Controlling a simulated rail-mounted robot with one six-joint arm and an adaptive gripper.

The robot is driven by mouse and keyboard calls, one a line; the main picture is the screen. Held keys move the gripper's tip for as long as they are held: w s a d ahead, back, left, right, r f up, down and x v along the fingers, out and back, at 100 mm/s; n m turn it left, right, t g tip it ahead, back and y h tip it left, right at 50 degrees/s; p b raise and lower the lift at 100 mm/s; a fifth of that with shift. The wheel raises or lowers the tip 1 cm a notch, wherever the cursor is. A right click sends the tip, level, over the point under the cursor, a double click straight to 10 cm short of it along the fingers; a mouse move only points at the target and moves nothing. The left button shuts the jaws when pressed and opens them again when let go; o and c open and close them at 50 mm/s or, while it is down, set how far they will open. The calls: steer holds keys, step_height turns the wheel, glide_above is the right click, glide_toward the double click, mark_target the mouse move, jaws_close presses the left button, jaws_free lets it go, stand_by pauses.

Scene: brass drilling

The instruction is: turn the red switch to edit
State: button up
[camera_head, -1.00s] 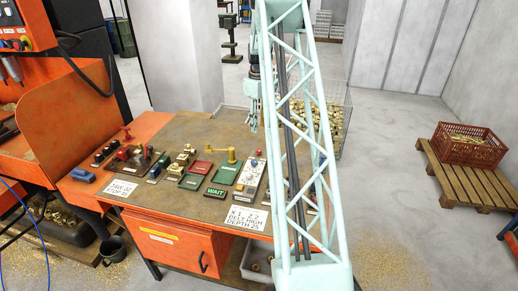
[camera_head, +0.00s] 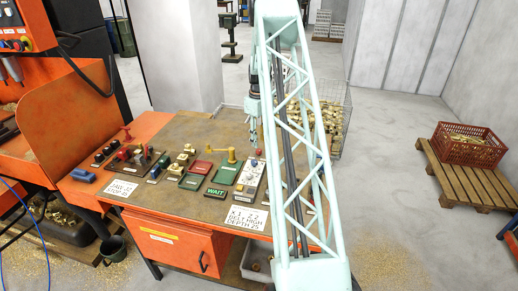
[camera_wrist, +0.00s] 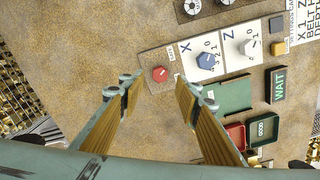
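The red switch (camera_wrist: 160,74) is a small six-sided knob with a pale mark on top, in the wrist view. It sits at the end of a grey panel (camera_wrist: 149,57), with small labels beside it that I cannot read with certainty. My gripper (camera_wrist: 160,92) is open and empty. Its two fingers appear on either side of the red switch, with the switch showing in the gap between them, and no contact is visible. In the head view my gripper (camera_head: 253,138) hangs near the far end of the panel (camera_head: 249,178), pointing down.
On the same panel are a blue X knob (camera_wrist: 207,61) and a pale Z knob (camera_wrist: 249,46). Green trays (camera_wrist: 234,95), a WAIT sign (camera_wrist: 278,84) and red trays lie beside it. A wire bin (camera_head: 343,125) of brass parts stands past the workbench.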

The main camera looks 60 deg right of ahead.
mark_target(259, 150)
steer(key=shift+f, duration=2.6)
steer(key=c, duration=0.9)
